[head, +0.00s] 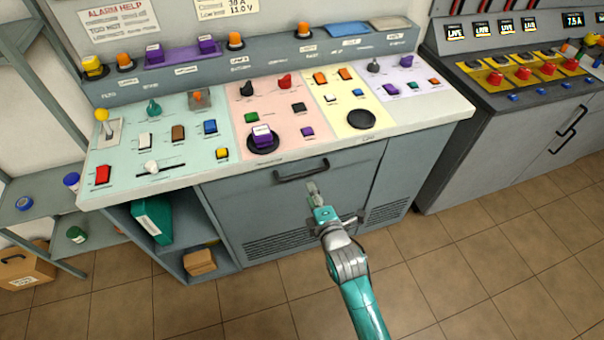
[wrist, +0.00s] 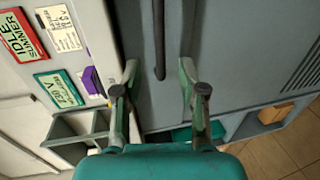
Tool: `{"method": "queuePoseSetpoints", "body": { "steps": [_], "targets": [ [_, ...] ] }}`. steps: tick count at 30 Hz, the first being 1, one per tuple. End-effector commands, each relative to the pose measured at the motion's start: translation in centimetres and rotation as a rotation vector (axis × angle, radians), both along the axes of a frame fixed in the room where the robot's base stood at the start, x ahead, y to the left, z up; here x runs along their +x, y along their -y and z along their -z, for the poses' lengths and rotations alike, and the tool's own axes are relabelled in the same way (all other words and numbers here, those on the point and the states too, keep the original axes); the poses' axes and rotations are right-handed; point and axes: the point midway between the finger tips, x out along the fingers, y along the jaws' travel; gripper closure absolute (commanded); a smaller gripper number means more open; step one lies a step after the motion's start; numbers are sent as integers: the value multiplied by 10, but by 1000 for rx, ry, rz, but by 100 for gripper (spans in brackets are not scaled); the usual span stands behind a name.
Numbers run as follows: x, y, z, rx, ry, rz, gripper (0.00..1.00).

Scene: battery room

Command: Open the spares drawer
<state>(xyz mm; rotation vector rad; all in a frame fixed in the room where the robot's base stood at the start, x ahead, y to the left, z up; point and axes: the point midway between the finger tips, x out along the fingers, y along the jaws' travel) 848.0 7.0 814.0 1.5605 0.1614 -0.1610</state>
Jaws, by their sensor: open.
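The drawer (head: 240,196) is a grey front panel under the console's coloured top, and it looks flush with the cabinet. Its dark bar handle (head: 301,171) runs along its upper right part. In the wrist view the handle (wrist: 159,40) stands upright in the picture, with its lower end between my two fingers. My gripper (head: 313,187) is open and empty, just below and right of the handle in the head view. In the wrist view my gripper (wrist: 158,66) shows a finger on each side of the handle's line. I cannot tell the remaining depth gap.
The console top (head: 440,112) overhangs the drawer, with many switches on it. An open shelf at left holds a teal binder (head: 152,218) and a cardboard box (head: 200,262). A second dark cabinet (head: 480,160) stands at right. The tiled floor (head: 480,270) in front is clear.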

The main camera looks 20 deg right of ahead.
Motion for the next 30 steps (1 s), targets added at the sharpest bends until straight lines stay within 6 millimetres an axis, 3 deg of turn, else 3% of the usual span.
{"method": "queuePoseSetpoints", "body": {
  "steps": [16, 22, 30],
  "targets": [
    [82, 0, 16, 2, 2, 0, 59],
    [94, 0, 19, 2, 1, 0, 59],
    [96, 0, 20, 3, 1, 1, 59]
  ]
}}
